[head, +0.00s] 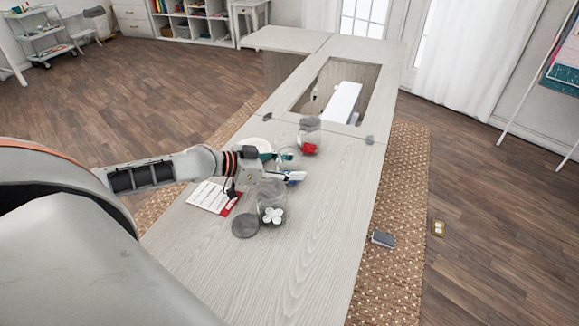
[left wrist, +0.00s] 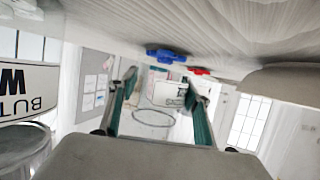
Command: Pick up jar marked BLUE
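A clear jar with blue buttons (head: 293,177) stands on the cabinet top, largely hidden by my left gripper (head: 286,168) in the head view. In the left wrist view, which is upside down, its blue buttons (left wrist: 165,55), small label (left wrist: 170,94) and round rim show ahead between the fingers. The label is too small to read. My left gripper (left wrist: 160,110) is open, its teal-padded fingers on either side of the jar's outline with visible gaps; I cannot tell how far the fingertips reach around it. My right gripper is out of view.
A jar with white buttons (head: 271,214) stands nearer; its label (left wrist: 22,92) shows at the wrist view's left. A jar with red buttons (head: 309,148) stands behind. A grey disc (head: 245,226) and printed card (head: 210,197) lie nearby. The cabinet's front right is clear.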

